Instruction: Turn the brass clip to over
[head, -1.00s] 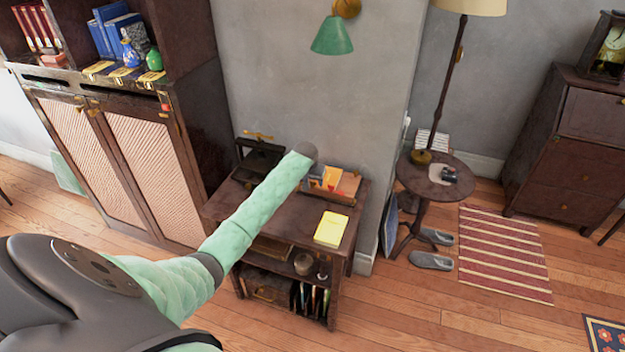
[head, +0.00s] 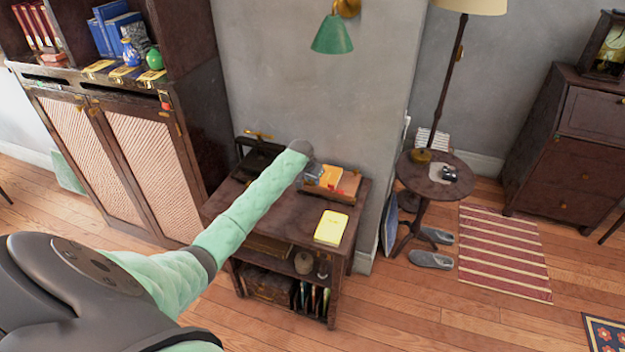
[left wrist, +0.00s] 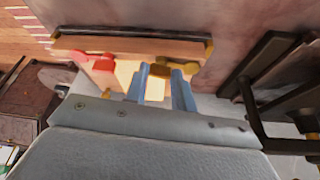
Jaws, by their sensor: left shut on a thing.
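A small brass clip (left wrist: 162,70) shows in the left wrist view at the edge of a wooden rack (left wrist: 130,46). My left gripper (left wrist: 161,82) has its two blue fingers closed about the clip. In the head view the rack (head: 347,189) stands at the back of the dark side table, and my left gripper (head: 313,174) reaches its left end from above. My wrist hides that end, and the clip cannot be made out there. My right gripper is in neither view.
Red pieces (left wrist: 103,65) sit along the rack beside the gripper. A yellow book (head: 331,228) lies at the front of the side table (head: 285,222). A black device with a brass handle (head: 258,135) stands at the back left, close to my forearm. The wall is just behind.

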